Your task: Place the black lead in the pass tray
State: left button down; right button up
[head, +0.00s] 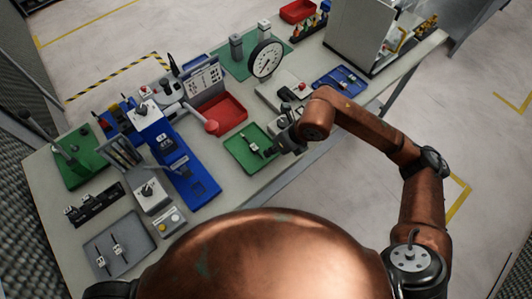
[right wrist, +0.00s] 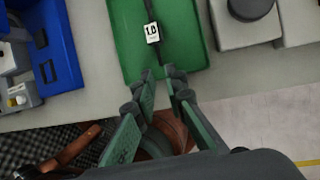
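A black lead (right wrist: 148,12) with a white tag reading "1.0" (right wrist: 152,33) lies in the green tray (right wrist: 185,50) in the right wrist view. In the head view the green tray (head: 237,156) sits near the table's front edge, with the tagged lead (head: 252,146) small inside it. My right gripper (right wrist: 161,72) is over the tray's near edge. Its fingertips are apart, with a narrow gap just below the tag; the lead's near end runs towards this gap and is partly hidden. It also shows in the head view (head: 272,150). My left gripper is not in view.
A red tray (head: 228,110) stands behind the green tray. A grey tray (head: 130,232) at front left holds tagged leads. A blue fixture (head: 192,178) stands left of the green tray. A dial gauge (head: 266,58) and a blue tray (head: 338,82) are farther back.

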jog(key=v, duration=0.5)
jog(key=shift+s+d+r, duration=0.1)
jog(key=shift+d+r, duration=0.05)
jog(key=shift+r, duration=0.15)
